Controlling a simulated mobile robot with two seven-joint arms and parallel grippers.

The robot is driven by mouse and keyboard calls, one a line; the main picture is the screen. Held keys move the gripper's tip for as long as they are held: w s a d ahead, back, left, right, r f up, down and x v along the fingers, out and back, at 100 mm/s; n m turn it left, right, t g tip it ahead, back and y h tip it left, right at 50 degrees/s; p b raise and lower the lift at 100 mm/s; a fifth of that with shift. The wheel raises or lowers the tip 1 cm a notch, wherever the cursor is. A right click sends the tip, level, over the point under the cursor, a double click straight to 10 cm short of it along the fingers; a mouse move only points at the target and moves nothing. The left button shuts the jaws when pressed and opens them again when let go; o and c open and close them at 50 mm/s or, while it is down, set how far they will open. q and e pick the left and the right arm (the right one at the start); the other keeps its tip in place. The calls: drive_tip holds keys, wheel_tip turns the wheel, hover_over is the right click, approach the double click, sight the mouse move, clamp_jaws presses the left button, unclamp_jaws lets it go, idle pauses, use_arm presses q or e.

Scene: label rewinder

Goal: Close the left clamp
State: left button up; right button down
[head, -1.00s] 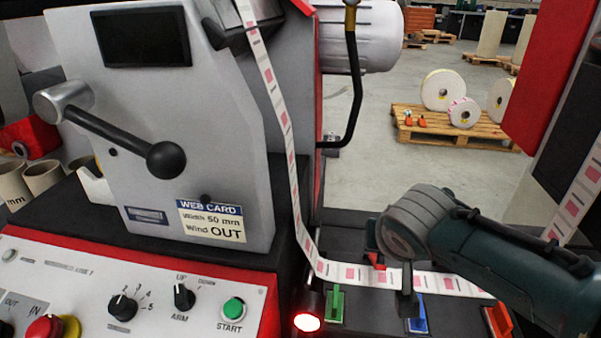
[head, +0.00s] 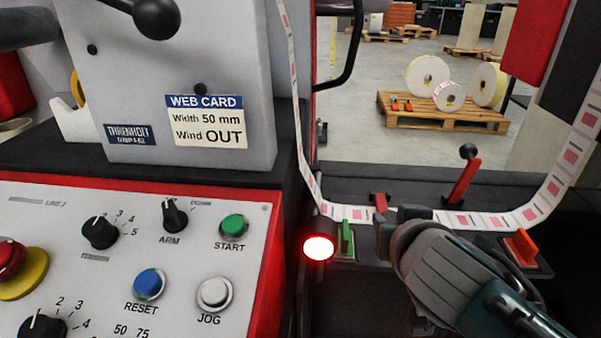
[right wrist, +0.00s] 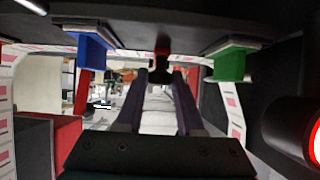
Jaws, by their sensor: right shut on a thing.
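The left clamp (head: 380,202) shows in the head view as a small red part at the back edge of the label web, just left of my right gripper (head: 401,214). In the right wrist view, a dark knob with a red part (right wrist: 162,52) sits between the fingertips of my right gripper (right wrist: 164,78), which is shut on it. My gripper hides most of the clamp's lever, so its exact angle cannot be told. The right clamp (head: 465,180) has a red lever with a black ball, standing up and leaning right. My left gripper is not in view.
The label web (head: 475,219) runs across the dark table past a green block (head: 345,240) and an orange block (head: 522,247). A lit red lamp (head: 319,248) and the control panel (head: 100,270) are to the left. A blue block (right wrist: 93,50) shows in the right wrist view.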

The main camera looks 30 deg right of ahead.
drive_tip(key=shift+s+f, duration=0.2)
drive_tip(key=shift+f, duration=0.2)
drive_tip(key=c, duration=1)
unclamp_jaws()
drive_tip(key=o, duration=0.3)
drive_tip(key=shift+a, duration=0.15)
drive_tip(key=shift+o, duration=0.7)
drive_tip(key=shift+r, duration=0.15)
